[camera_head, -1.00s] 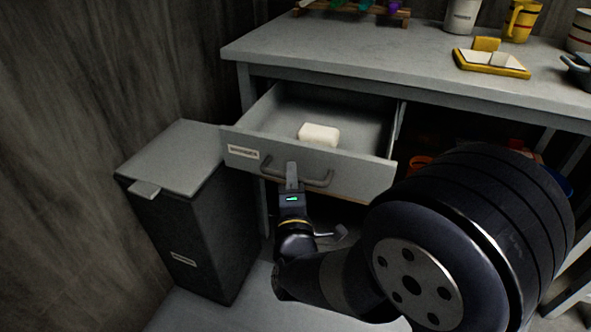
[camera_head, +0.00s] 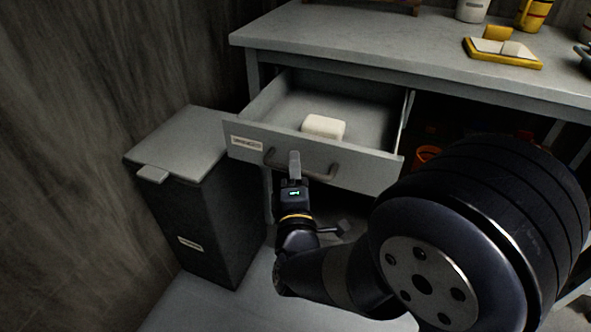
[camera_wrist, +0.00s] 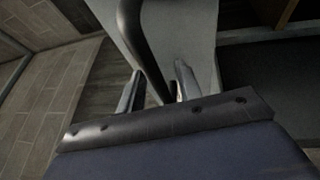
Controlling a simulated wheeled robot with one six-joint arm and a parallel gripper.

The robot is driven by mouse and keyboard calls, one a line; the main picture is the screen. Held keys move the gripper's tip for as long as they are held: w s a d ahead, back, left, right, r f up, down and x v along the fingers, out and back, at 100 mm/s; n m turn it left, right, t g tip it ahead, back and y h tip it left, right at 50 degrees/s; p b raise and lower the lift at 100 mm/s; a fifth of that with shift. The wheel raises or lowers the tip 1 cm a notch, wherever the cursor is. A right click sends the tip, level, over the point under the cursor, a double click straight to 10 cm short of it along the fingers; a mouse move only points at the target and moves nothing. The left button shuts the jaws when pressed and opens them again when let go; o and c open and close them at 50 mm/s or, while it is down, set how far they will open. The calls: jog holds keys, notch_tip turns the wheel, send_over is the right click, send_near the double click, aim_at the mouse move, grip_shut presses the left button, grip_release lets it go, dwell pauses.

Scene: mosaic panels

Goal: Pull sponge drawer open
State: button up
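The grey drawer (camera_head: 368,166) under the worktop stands well open, with a label at the left of its front. A white sponge-like block (camera_head: 323,127) lies inside it. The drawer's dark bar handle (camera_head: 322,178) runs across the front. My gripper (camera_head: 294,158) is at the left part of this handle. The exact contact is partly hidden.
A grey lidded bin (camera_head: 190,200) stands left of the drawer, close to the wall. The worktop (camera_head: 370,45) carries a yellow tray (camera_head: 500,55), a yellow mug (camera_head: 532,14) and a white canister (camera_head: 471,8). Orange items (camera_head: 428,155) sit in the dark open space below, at right.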

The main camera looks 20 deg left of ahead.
jog(key=p+v, duration=0.1)
jog(key=v, duration=0.9)
jog(key=shift+s+d, duration=0.15)
jog(key=shift+s, duration=0.2)
jog(key=b+x, duration=0.1)
jog(key=x, duration=1)
